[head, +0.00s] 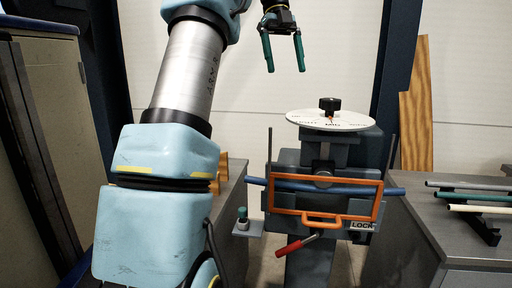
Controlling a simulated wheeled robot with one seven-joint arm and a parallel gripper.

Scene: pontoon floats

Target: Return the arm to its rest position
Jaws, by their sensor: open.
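My arm rises on the left of the head view and bends over at the top. My gripper (285,69) hangs from it at the upper middle, pointing down. Its two dark green fingers are apart with nothing between them. It is above and left of the round white dial (331,120), clear of it.
A grey machine stands at centre right with an orange frame (326,214), a blue rod (396,191) and a red-handled lever (294,246). A green-topped part (242,216) sits on a small ledge. Several rods lie on the right cabinet (466,262). A wooden plank (416,115) leans behind.

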